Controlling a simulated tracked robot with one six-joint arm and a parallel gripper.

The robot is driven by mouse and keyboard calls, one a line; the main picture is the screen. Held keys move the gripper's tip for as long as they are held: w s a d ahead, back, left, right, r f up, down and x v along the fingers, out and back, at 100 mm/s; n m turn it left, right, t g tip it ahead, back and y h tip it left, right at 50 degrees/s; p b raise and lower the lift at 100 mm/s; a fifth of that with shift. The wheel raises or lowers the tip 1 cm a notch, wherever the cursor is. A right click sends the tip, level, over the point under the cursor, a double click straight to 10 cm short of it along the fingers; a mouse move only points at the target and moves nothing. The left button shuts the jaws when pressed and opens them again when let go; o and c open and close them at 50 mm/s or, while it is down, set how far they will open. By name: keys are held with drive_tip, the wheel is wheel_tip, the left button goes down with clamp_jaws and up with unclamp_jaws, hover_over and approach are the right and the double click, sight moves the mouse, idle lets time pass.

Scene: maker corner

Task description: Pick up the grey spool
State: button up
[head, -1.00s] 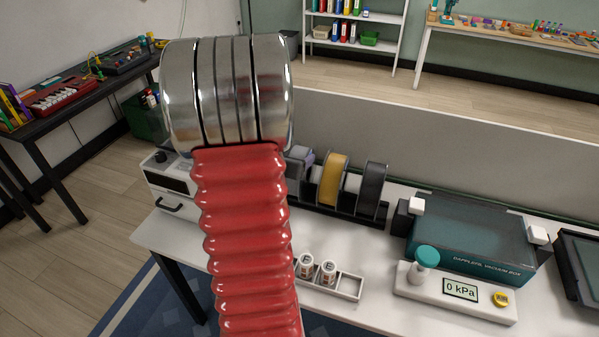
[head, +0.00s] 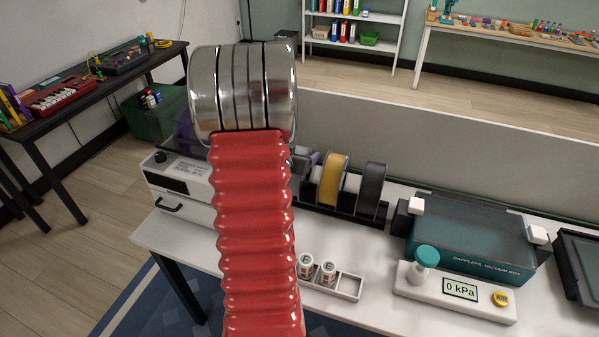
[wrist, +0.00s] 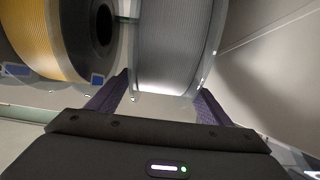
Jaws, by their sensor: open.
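The grey spool (wrist: 175,48) fills the upper middle of the wrist view, with its ribbed grey winding between pale clear rims. My gripper (wrist: 163,92) is open, with one purple finger near each side of the spool's lower edge. I cannot tell whether either finger touches it. In the head view my red ribbed arm and its metal end hide most of the spool and the gripper; only small grey and purple parts show beside the arm.
A yellow spool (head: 334,180) and a black spool (head: 371,188) stand to the right in a dark rack. The yellow one is close beside my gripper in the wrist view. A white boxed device (head: 180,180) stands left; a vacuum box (head: 470,235) stands right.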

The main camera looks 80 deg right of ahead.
drive_tip(key=shift+c, duration=0.6)
clamp_jaws()
drive_tip(key=shift+r, duration=0.1)
idle(0.6)
